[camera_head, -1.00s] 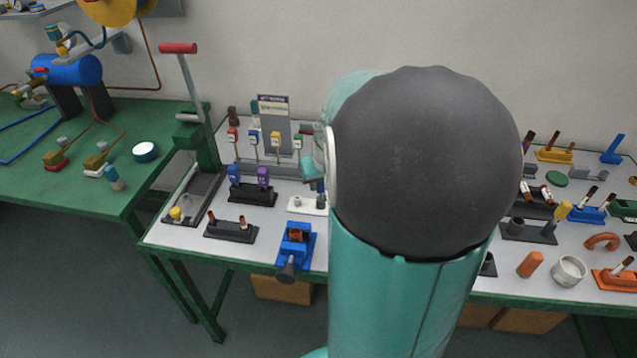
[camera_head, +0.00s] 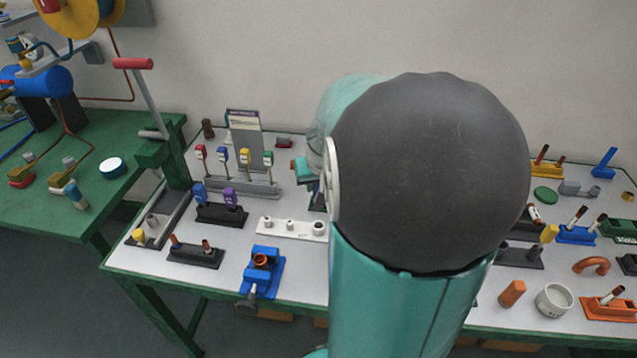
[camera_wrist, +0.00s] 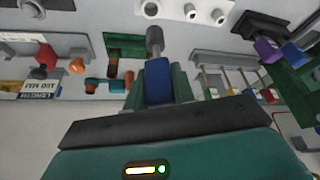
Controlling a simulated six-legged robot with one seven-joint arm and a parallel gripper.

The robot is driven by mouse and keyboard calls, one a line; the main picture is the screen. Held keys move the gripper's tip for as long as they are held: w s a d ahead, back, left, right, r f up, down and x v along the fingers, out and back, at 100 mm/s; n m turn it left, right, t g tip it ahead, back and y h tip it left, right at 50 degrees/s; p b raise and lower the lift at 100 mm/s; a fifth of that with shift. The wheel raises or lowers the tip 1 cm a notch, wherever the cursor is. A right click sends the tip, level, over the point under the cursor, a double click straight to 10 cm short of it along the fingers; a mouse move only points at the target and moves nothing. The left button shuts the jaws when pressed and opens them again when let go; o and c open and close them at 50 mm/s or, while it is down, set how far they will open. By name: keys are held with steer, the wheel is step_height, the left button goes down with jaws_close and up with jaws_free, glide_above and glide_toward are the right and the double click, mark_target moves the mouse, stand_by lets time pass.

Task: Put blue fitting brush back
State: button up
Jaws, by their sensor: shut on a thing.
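My gripper (camera_wrist: 159,78) shows in the wrist view with its two green fingers shut on the blue fitting brush (camera_wrist: 157,88). The brush has a blue body and a grey round tip that points away from my gripper. In the head view my own arm hides most of my gripper and the brush. A black stand (camera_head: 221,215) to the left of my arm holds a blue piece (camera_head: 199,193) and a purple piece (camera_head: 231,197). A white block (camera_head: 291,228) with several round holders is between that stand and my arm; it also shows at the wrist view's top edge (camera_wrist: 188,10).
A blue vise (camera_head: 263,271) stands near the front edge. A rack with coloured tags (camera_head: 240,186) is behind the stand. Orange and grey fittings and more holders crowd the right side. A green lever press (camera_head: 160,155) is at the left end.

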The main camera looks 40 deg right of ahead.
steer(key=shift+w+d+f, duration=0.1)
steer(key=shift+d+f, duration=0.05)
steer(key=shift+d, duration=0.3)
steer(key=shift+a+r, duration=0.2)
steer(key=shift+a, duration=0.3)
steer(key=shift+d+f, duration=0.1)
steer(key=shift+d, duration=0.2)
steer(key=shift+a+f, duration=0.2)
steer(key=shift+f, duration=0.15)
steer(key=shift+d+f, duration=0.1)
steer(key=shift+f, duration=1.8)
steer(key=shift+f, duration=0.25)
steer(key=shift+f, duration=0.3)
